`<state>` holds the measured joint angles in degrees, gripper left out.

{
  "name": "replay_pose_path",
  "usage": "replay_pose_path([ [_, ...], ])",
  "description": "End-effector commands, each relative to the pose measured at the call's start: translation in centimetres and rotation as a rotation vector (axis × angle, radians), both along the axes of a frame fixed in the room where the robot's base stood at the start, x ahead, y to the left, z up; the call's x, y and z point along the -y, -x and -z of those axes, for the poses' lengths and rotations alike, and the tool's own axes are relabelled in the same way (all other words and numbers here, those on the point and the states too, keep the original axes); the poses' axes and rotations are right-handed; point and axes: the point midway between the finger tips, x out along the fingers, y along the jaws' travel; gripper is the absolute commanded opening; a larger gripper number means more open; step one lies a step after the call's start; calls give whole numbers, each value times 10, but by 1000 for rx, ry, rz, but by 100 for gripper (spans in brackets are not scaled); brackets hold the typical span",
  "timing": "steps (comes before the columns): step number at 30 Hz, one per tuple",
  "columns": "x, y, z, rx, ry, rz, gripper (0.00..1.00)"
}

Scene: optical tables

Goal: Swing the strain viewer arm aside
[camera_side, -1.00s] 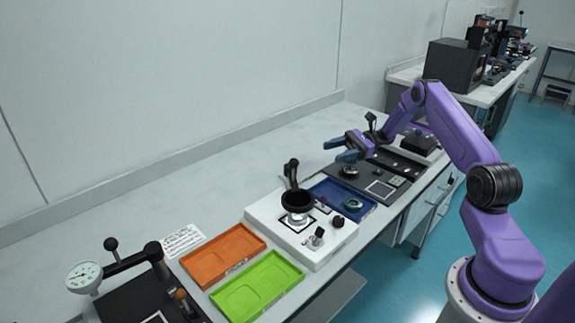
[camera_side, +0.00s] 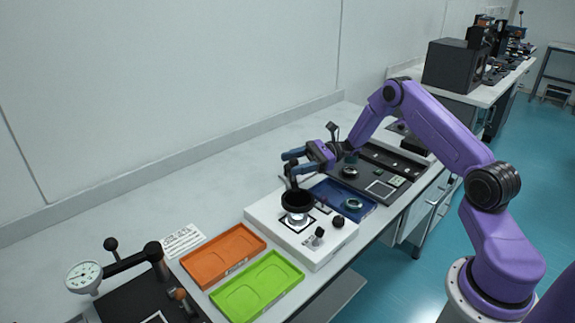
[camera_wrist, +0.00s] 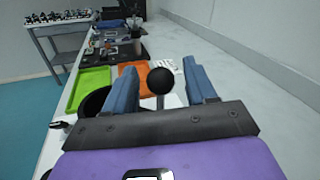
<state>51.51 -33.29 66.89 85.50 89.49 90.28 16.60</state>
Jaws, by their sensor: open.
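The strain viewer has a white base (camera_side: 265,222) on the bench, with a black round viewer head (camera_side: 298,201) over a bright stage. A dark upright handle (camera_side: 291,182) rises behind the head, its top partly hidden by my gripper. My gripper (camera_side: 288,162) is open at the top of this handle. In the wrist view, a black ball knob (camera_wrist: 160,80) shows between my two blue fingers (camera_wrist: 162,87), with a gap on each side. The black viewer head (camera_wrist: 93,103) lies to the left, partly hidden by the left finger. I cannot tell how deep the knob sits between the fingers.
An orange tray (camera_side: 208,261) and a green tray (camera_side: 240,300) lie left of the viewer. A blue tray (camera_side: 367,210) holding a round part stands to its right. A dial gauge (camera_side: 84,276) is at the far left. The bench along the wall is clear.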

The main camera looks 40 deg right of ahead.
Motion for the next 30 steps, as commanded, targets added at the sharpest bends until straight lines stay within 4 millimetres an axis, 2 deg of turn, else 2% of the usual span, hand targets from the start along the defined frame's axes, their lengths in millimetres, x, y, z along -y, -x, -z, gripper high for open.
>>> replay_pose_path([
  [6, -21, -6, 0, 1, 0, -1, 56],
  [17, -25, -8, 0, 1, 1, 0, 56],
  [22, -25, -8, 0, 1, 1, 0, 4],
  [23, -25, -8, 0, 1, 1, 0, 0],
  [30, -25, -8, 0, 0, 1, 10, 0],
])
